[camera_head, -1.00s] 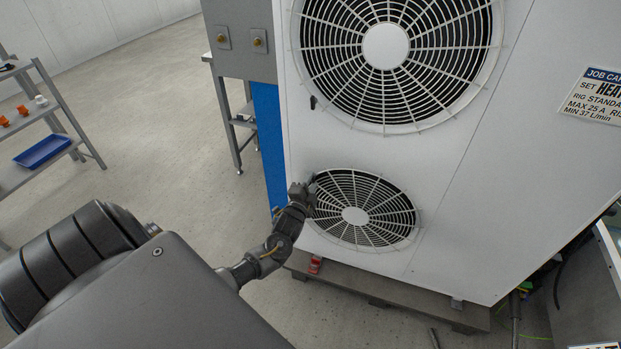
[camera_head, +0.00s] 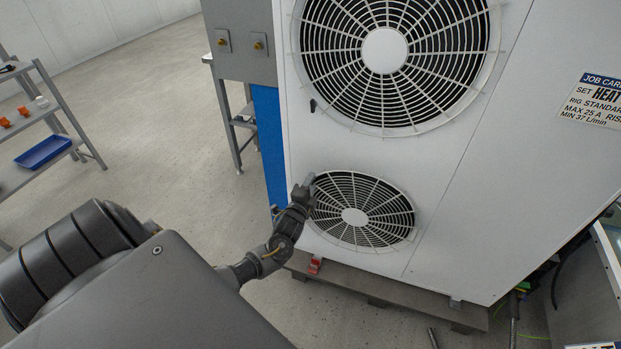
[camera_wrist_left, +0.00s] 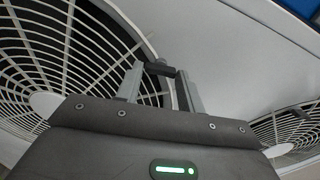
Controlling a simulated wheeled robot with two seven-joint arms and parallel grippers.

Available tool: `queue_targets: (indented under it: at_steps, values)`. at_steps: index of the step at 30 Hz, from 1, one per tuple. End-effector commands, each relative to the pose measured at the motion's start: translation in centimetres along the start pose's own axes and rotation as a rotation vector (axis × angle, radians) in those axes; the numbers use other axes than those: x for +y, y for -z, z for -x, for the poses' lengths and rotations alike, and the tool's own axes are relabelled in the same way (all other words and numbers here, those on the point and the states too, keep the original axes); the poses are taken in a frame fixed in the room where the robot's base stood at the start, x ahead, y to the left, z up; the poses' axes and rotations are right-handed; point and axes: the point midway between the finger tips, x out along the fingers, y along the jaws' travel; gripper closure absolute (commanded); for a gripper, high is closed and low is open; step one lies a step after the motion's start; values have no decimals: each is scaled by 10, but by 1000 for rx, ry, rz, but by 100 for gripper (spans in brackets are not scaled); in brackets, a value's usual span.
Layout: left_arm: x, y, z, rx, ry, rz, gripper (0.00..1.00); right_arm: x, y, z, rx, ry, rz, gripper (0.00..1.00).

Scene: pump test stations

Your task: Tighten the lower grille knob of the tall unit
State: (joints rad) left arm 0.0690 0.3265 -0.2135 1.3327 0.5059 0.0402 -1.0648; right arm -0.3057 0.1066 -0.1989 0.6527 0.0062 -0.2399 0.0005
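The tall unit (camera_head: 460,165) is a white cabinet with a large upper grille and a smaller lower grille (camera_head: 385,242). My left gripper (camera_head: 309,181) is at the upper left rim of the lower grille, close to the panel. In the left wrist view, its two fingers (camera_wrist_left: 160,80) stand apart, with a small dark knob (camera_wrist_left: 159,68) between their tips. The knob spans most of the gap, and contact with the fingers is hard to judge. In the head view the gripper hides this lower knob. My right gripper is not in view.
A similar black knob (camera_head: 312,105) sits at the lower left of the upper grille (camera_head: 440,120). A blue panel (camera_head: 268,140) is left of the unit. A red item (camera_head: 315,265) is by its base. A shelf rack (camera_head: 65,115) stands far left, with open floor between.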

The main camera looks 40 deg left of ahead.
Motion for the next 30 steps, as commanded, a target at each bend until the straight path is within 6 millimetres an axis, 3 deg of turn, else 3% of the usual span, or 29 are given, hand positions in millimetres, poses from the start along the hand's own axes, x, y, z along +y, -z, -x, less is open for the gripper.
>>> queue_targets:
  at_steps: [4,14,30]
  values:
    - [0,0,0,0,0,1,44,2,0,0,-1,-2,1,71]
    - [0,0,4,0,-1,1,44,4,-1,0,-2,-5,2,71]
    - [1,0,95,1,-2,1,44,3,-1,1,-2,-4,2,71]
